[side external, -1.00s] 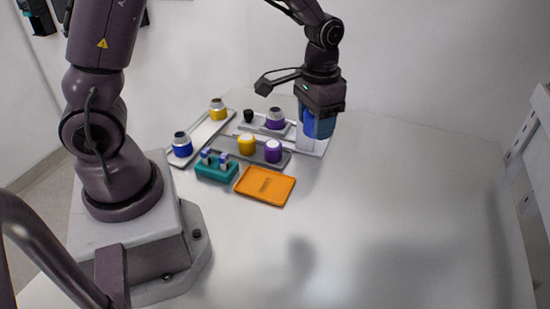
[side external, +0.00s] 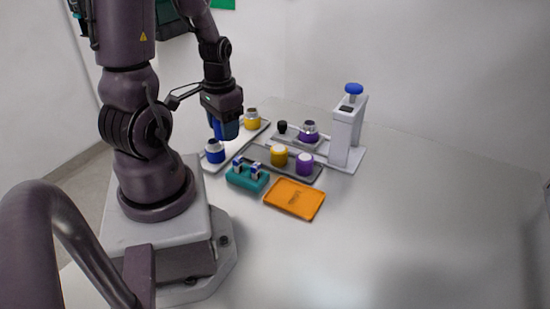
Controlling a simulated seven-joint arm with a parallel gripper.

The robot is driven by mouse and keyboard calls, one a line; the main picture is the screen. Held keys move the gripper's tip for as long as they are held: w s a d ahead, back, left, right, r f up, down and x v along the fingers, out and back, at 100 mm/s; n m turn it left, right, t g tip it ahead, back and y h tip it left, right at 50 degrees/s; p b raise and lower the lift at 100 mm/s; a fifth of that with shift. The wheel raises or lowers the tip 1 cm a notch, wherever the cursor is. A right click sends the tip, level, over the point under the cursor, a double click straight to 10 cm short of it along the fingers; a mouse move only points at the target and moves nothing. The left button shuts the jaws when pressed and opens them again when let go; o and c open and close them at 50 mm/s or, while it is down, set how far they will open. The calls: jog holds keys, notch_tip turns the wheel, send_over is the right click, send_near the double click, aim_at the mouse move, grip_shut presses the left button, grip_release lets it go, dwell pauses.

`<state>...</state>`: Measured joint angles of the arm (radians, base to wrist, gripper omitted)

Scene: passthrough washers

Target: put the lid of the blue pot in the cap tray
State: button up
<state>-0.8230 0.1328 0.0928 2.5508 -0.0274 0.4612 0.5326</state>
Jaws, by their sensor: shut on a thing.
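The blue pot (side external: 215,156) stands upright on the light strip at the left, with a silvery neck and a dark top. My gripper (side external: 225,136) is just right of and above it in the picture. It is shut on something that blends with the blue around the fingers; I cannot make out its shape.
A yellow pot (side external: 252,119) and a purple pot (side external: 309,132) stand behind, near a small black piece (side external: 282,127). A white stand (side external: 346,133) with a blue knob (side external: 354,89) is right. A teal holder (side external: 247,178) and an orange tray (side external: 294,198) lie in front. The right table is clear.

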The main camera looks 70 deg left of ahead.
jog(key=w+a+f, duration=0.4)
jog(key=w+a, duration=0.1)
jog(key=a, duration=0.2)
send_over(254, 153)
jog(key=f, duration=0.5)
jog(key=shift+s+d+f, duration=0.15)
jog(key=shift+s+d, duration=0.05)
jog(key=shift+d, duration=0.05)
jog(key=shift+w+a+f, duration=0.15)
jog(key=shift+a+f, duration=0.05)
jog(key=shift+f, duration=1.6)
jog(key=shift+f, duration=0.1)
jog(key=shift+f, duration=0.5)
jog(key=o, duration=0.9)
